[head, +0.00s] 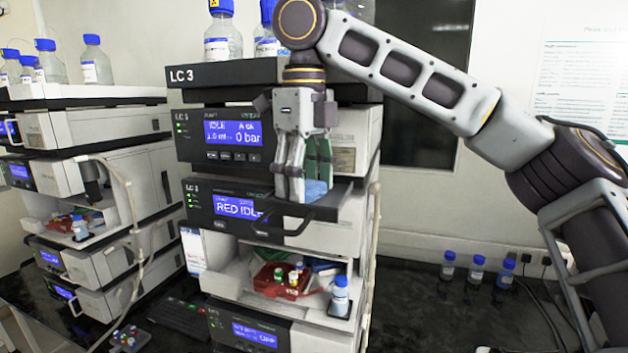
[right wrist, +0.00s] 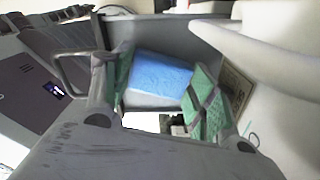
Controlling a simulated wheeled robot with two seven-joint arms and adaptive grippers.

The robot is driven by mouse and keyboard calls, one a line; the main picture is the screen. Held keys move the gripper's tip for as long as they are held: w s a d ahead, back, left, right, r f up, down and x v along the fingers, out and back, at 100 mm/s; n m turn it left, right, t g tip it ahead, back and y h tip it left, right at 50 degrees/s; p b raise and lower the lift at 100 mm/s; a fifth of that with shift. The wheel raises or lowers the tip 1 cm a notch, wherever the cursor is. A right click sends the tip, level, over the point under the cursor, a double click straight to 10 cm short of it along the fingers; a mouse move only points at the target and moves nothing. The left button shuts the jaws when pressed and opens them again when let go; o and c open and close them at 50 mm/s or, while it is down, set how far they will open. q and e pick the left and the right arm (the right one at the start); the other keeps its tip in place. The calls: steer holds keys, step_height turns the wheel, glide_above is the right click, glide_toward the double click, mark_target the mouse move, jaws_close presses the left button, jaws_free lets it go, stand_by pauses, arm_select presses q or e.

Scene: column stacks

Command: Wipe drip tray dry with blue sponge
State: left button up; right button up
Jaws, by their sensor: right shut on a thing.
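My right gripper (head: 302,192) points down at the middle LC 3 stack, shut on the blue sponge (head: 316,190). The right wrist view shows the sponge (right wrist: 160,72) between the green-padded fingers. The drip tray (head: 343,192) is a dark grey, shallow tray with a bar handle at its front, pulled out of the stack beside the "RED IDLE" display. In the right wrist view the sponge lies over the tray (right wrist: 178,28). The sponge looks low in the tray, but the fingers hide its underside, so I cannot tell contact. My left gripper is not in view.
Below the tray an open bay holds a red rack (head: 281,281) with vials and a blue-capped bottle (head: 340,297). Bottles stand on top of the stacks. A second stack (head: 95,135) with a hanging tube is at the left. The dark bench at right has several small bottles.

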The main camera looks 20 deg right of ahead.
steer(key=shift+w+a, duration=0.4)
steer(key=shift+a, duration=0.15)
steer(key=shift+r, duration=0.1)
steer(key=shift+r, duration=2.95)
steer(key=shift+d+r, duration=0.1)
steer(key=shift+r, duration=1.4)
